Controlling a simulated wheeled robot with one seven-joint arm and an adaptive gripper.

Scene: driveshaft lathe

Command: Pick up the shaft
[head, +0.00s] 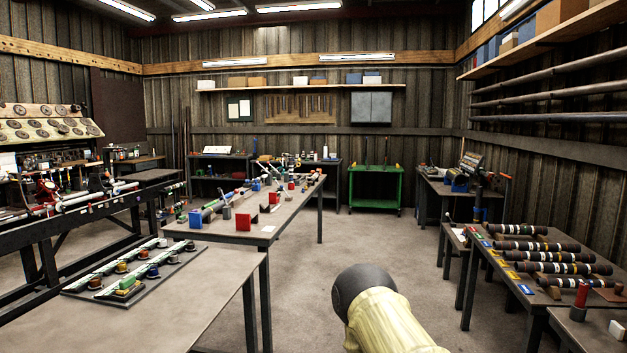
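Several dark, thick shafts with coloured bands (550,256) lie in parallel rows on the right-hand table. A long, slim, silvery shaft (95,197) lies along the dark bench at the left. The frame does not show which of these the task means. My gripper is out of view, so its distance from any shaft is hidden.
The right-hand table (536,297) also holds a red cylinder (581,295). A near-left table (218,280) bears a dark tray of small parts (75,288). A cluttered middle table (245,233) stands beyond it. Open floor (375,247) lies between the tables.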

